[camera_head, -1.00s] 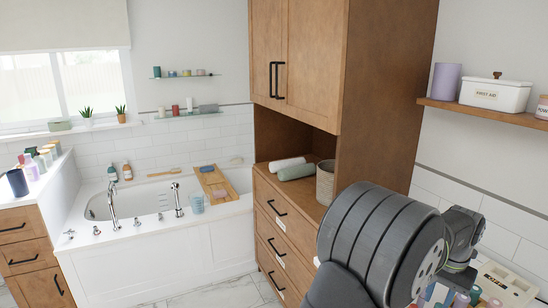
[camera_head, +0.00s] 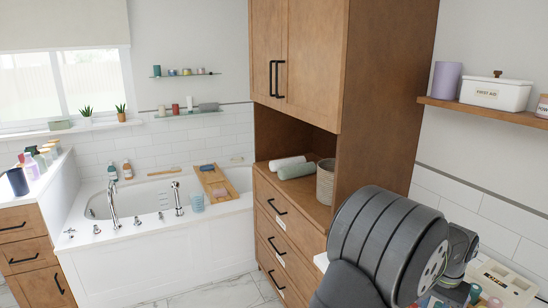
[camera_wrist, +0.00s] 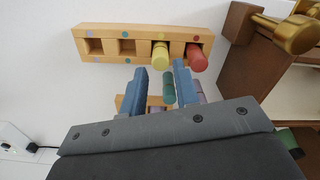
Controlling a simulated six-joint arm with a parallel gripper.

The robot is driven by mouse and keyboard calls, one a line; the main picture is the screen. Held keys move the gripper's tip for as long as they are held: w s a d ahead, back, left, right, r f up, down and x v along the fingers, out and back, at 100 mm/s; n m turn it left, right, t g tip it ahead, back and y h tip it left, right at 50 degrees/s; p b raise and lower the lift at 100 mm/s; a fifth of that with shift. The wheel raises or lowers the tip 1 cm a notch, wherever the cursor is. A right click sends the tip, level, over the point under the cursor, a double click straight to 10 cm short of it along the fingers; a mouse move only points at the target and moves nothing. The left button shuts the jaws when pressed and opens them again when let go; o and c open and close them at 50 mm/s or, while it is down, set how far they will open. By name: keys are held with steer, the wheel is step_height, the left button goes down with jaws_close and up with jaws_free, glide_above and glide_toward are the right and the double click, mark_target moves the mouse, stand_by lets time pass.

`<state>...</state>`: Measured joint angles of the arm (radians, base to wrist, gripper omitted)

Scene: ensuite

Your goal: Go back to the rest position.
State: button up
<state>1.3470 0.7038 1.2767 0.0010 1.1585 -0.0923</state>
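My gripper (camera_wrist: 160,67) shows in the wrist view with its two blue-grey fingers apart, and nothing is clamped between them. Beyond the fingertips is a wooden rack (camera_wrist: 105,31) with square openings and coloured dots. A yellow cylinder (camera_wrist: 160,55) and a red cylinder (camera_wrist: 197,57) sit in its right openings; the left openings look empty. A teal cylinder (camera_wrist: 168,88) shows behind the fingers, partly hidden by the right one. In the head view my dark grey arm is at the lower right, and the gripper itself is hidden.
In the wrist view a brown wooden piece with a brass knob (camera_wrist: 292,33) is at the right, and a wall socket (camera_wrist: 12,136) at the left. The bathtub (camera_head: 150,220) is further left.

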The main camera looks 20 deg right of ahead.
steer(key=s+a+r, duration=0.3)
steer(key=s+r, duration=0.4)
steer(key=s, duration=0.5)
steer(key=s+d+f, duration=0.1)
steer(key=s+d, duration=0.5)
steer(key=s, duration=0.2)
steer(key=w+d+f, duration=0.1)
steer(key=w+f, duration=0.2)
steer(key=w+d+f, duration=0.2)
steer(key=w+f, duration=0.1)
steer(key=w, duration=0.1)
steer(key=w+d+f, duration=0.2)
steer(key=w+f, duration=0.1)
steer(key=shift+w+f, duration=0.2)
steer(key=shift+w, duration=0.15)
steer(key=shift+f, duration=0.8)
